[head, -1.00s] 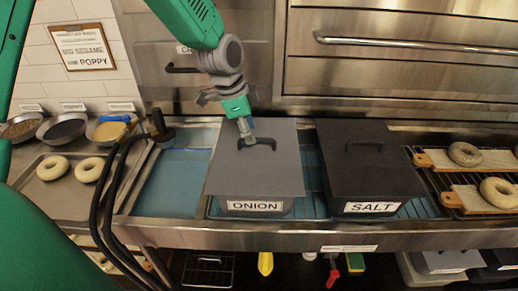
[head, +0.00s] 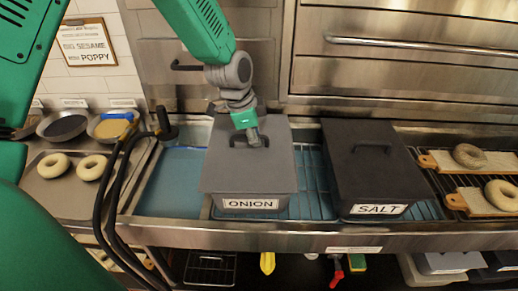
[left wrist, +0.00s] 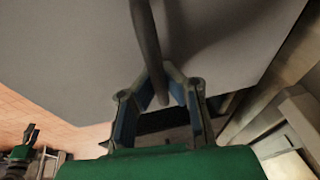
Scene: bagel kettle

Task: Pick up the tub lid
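The tub lid (head: 225,172) is a flat dark-grey plate with a black bar handle (head: 238,138). My left gripper (head: 262,139) comes down from above onto the right part of the handle. In the left wrist view, the lid (left wrist: 70,50) fills the top, and the handle (left wrist: 146,30) runs between the converging fingers of my left gripper (left wrist: 162,80), which look closed around it. A small green and black part at the lower left there may be my right gripper (left wrist: 30,134); its fingers are unclear.
A closed black tub (head: 375,180) labelled SALT stands to the right, with a gap between. Bagels on boards (head: 482,200) lie farther right. Black hoses (head: 112,190) rise at the left, beside the blue basin (head: 170,185). A steel oven front (head: 400,70) stands behind.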

